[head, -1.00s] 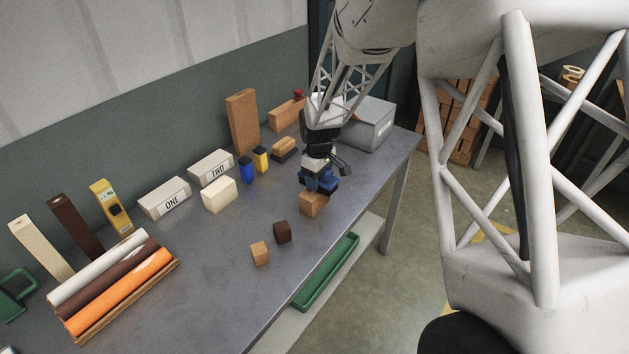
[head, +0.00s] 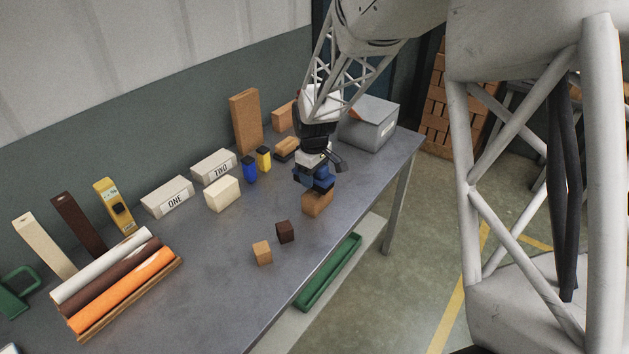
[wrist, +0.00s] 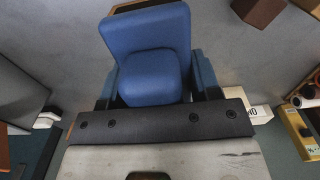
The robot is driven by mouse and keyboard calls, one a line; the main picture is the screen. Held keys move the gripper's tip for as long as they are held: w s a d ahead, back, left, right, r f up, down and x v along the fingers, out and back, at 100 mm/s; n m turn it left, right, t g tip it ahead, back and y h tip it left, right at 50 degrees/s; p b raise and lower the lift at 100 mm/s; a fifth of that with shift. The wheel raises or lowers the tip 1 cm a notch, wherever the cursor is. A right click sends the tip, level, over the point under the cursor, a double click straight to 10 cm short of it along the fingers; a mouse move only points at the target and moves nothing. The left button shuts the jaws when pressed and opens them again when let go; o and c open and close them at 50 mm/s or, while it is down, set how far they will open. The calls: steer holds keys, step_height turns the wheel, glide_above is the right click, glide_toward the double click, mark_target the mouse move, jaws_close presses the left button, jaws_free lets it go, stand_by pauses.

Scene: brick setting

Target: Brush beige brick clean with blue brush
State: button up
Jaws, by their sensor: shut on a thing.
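The beige brick (head: 222,193) sits on the grey bench in the head view, in front of the white block marked TWO. My gripper (head: 314,178) is to its right, above an orange-brown brick (head: 317,203) near the bench's front edge. It is shut on a blue thing, which I take for the blue brush (wrist: 150,45). This fills the upper middle of the wrist view, between the fingers. Its bristles cannot be made out. I cannot tell whether it touches the orange-brown brick below.
Blocks marked ONE (head: 168,198) and TWO (head: 214,167), a blue bottle (head: 249,170) and a yellow bottle (head: 263,159) stand along the back. A wooden brush (head: 287,149) lies nearby. Small tan (head: 262,253) and dark brown (head: 285,232) cubes sit in front. A grey box (head: 370,124) stands right.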

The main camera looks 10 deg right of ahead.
steer(key=shift+r, duration=2.1)
steer(key=shift+s+a, duration=0.1)
steer(key=s+a+f, duration=0.2)
steer(key=s+a, duration=0.5)
steer(key=s, duration=0.3)
steer(key=s+a+f, duration=0.3)
steer(key=s+a, duration=0.5)
steer(key=s, duration=0.1)
steer(key=s+a+f, duration=0.1)
steer(key=s+f, duration=0.1)
steer(key=s, duration=0.8)
steer(key=s+a+f, duration=0.1)
steer(key=s+f, duration=0.1)
steer(key=s, duration=0.9)
steer(key=shift+a+f, duration=0.2)
steer(key=shift+f, duration=0.2)
steer(key=w+a, duration=0.3)
steer(key=w, duration=0.1)
steer(key=w+a+f, duration=0.1)
steer(key=w+a, duration=0.6)
steer(key=w, duration=0.1)
steer(key=shift+a+f, duration=0.25)
steer(key=shift+a, duration=0.1)
